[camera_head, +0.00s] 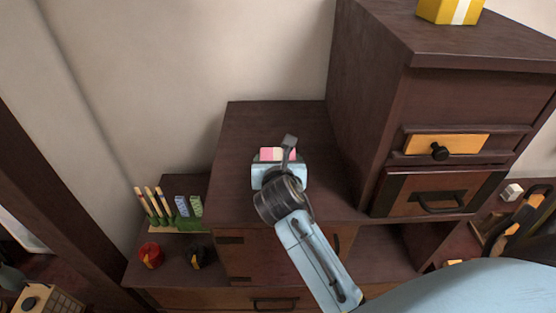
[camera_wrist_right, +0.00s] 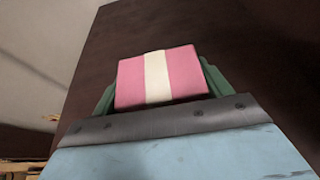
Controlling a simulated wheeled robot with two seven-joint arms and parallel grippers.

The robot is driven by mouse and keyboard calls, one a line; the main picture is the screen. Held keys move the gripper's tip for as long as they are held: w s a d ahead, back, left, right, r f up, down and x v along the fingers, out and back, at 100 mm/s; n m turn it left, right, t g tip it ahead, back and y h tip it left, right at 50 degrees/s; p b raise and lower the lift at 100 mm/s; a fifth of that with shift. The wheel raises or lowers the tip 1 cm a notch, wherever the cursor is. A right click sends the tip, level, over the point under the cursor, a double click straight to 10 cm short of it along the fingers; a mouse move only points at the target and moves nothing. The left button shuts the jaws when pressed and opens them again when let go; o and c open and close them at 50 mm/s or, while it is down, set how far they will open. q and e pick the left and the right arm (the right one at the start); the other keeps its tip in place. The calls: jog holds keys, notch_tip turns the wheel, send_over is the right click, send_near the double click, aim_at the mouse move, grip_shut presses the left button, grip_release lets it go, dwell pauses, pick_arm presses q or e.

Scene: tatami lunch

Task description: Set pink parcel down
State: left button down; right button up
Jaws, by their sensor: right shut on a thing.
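The pink parcel (camera_head: 271,154) is a small pink box with a white band. It shows at the far end of my right arm, over the middle step of the dark wooden chest (camera_head: 240,130). In the right wrist view the pink parcel (camera_wrist_right: 131,82) sits between the green fingers of my right gripper (camera_wrist_right: 157,85), which is shut on it. The dark wood surface (camera_wrist_right: 110,35) lies behind and below it. I cannot tell whether the parcel touches the wood. My left gripper is not in view.
A yellow parcel (camera_head: 450,10) with a white band stands on the higher step at the right. A small rack with sticks and colored pieces (camera_head: 178,223), a red round object (camera_head: 151,255) and a black one (camera_head: 196,256) stand on the lower left step. The middle step looks clear around the parcel.

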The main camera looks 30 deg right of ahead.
jog(key=shift+f, duration=0.15)
jog(key=o, duration=1)
jog(key=shift+o, duration=0.2)
jog(key=shift+r, duration=0.2)
jog(key=shift+s+a+r, duration=0.15)
jog(key=shift+s, duration=0.1)
jog(key=v, duration=1.1)
jog(key=shift+s+a+b, duration=0.1)
jog(key=shift+s+b, duration=0.1)
jog(key=shift+b, duration=0.1)
